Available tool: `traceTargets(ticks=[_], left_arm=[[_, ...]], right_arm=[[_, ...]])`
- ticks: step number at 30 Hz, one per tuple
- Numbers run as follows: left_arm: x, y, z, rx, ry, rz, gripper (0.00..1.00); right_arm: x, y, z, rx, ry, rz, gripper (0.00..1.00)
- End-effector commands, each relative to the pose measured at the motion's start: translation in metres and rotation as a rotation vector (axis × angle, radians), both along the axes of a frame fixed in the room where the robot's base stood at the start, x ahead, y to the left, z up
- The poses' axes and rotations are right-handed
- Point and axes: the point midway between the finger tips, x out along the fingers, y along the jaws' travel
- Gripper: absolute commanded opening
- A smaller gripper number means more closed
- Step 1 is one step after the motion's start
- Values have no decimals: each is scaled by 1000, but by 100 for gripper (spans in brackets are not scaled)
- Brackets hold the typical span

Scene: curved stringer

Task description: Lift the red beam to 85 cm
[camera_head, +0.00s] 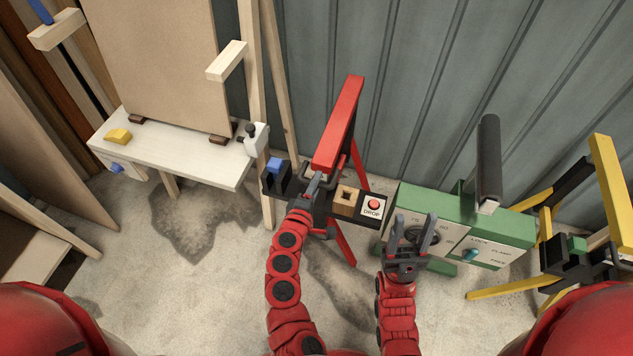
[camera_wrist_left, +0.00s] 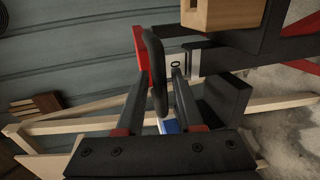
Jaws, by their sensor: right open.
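The red beam (camera_head: 340,125) slopes upward on red legs in front of the corrugated wall. It partly shows in the left wrist view (camera_wrist_left: 140,55). My left gripper (camera_head: 314,184) is at the black mechanism below the beam's near end. In the left wrist view its fingers lie either side of a black looped handle (camera_wrist_left: 156,75); whether they grip it is unclear. My right gripper (camera_head: 413,232) is open and empty, in front of a green control box (camera_head: 430,201) with a numbered dial (camera_head: 422,234), partly hidden by the gripper, and a teal knob (camera_head: 470,255) marked LOCK, CLAMP, FREE.
A red DROP button (camera_head: 374,202) and a holed wooden block (camera_head: 347,197) sit right of my left gripper. A dark padded bar (camera_head: 490,155) rises from the green box. A yellow stand (camera_head: 612,185) is at right, a white bench (camera_head: 185,160) at left.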

Motion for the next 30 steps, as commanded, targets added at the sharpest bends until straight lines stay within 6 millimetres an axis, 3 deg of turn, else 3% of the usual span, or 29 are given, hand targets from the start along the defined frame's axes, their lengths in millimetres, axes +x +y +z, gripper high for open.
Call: traceTargets(ticks=[1,5,6,30], left_arm=[[0,0,0,0,0,0,24],[0,0,0,0,0,0,1],[0,0,0,0,0,0,0],[-1,0,-1,1,2,-1,0]], right_arm=[[0,0,0,0,0,0,50],[0,0,0,0,0,0,50],[0,0,0,0,0,0,50],[0,0,0,0,0,0,50]])
